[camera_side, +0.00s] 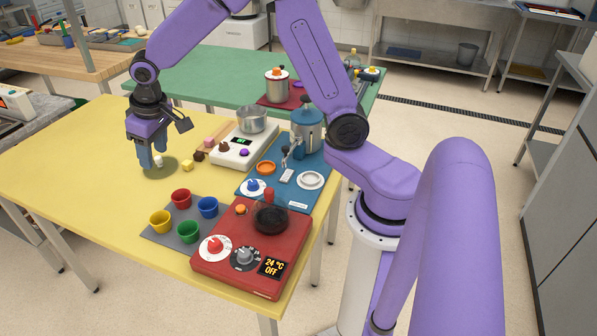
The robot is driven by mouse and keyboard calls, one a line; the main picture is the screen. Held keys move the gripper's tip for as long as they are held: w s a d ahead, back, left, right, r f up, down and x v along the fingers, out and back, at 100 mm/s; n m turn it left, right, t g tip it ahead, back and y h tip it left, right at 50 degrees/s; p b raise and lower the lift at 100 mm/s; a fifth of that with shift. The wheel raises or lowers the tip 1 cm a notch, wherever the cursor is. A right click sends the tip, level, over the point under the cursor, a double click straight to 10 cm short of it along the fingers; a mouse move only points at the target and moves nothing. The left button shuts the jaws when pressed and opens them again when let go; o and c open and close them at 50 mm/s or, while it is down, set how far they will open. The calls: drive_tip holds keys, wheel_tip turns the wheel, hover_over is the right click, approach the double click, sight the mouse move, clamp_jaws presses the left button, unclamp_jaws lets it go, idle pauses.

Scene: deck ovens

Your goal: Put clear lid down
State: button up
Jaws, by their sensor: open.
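The clear lid (160,174) shows as a see-through, slightly dark disc with a small white knob (158,162). It appears to lie flat on the yellow table (85,160). My gripper (152,160) points down just over the lid, with its blue fingers open and beside the knob. The fingers partly cover the lid's back side. I cannot tell whether a finger touches the knob. A metal pot (252,119) without a lid stands on a white appliance (234,150) to the right of my gripper.
Small brown, pink and yellow blocks (198,156) lie between the lid and the white appliance. Several coloured cups (181,199) stand on a grey mat (207,231) in front. A red appliance (254,250) and a blue one (285,199) fill the right side. The table's left part is clear.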

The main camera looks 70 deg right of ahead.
drive_tip(key=s+a+r+n+g, duration=0.1)
drive_tip(key=s+n, duration=0.2)
drive_tip(key=s, duration=0.9)
drive_tip(key=s+a+r+n+g, duration=0.1)
drive_tip(key=s+n, duration=0.3)
drive_tip(key=s, duration=0.8)
drive_tip(key=shift+s+a+r+n+y, duration=0.2)
drive_tip(key=shift+r+n+y, duration=0.1)
drive_tip(key=shift+r+y, duration=0.1)
drive_tip(key=shift+o, duration=0.4)
drive_tip(key=s+d+n, duration=0.3)
drive_tip(key=s+d, duration=0.1)
drive_tip(key=s, duration=0.5)
drive_tip(key=shift+f+g, duration=0.4)
drive_tip(key=shift+a, duration=0.1)
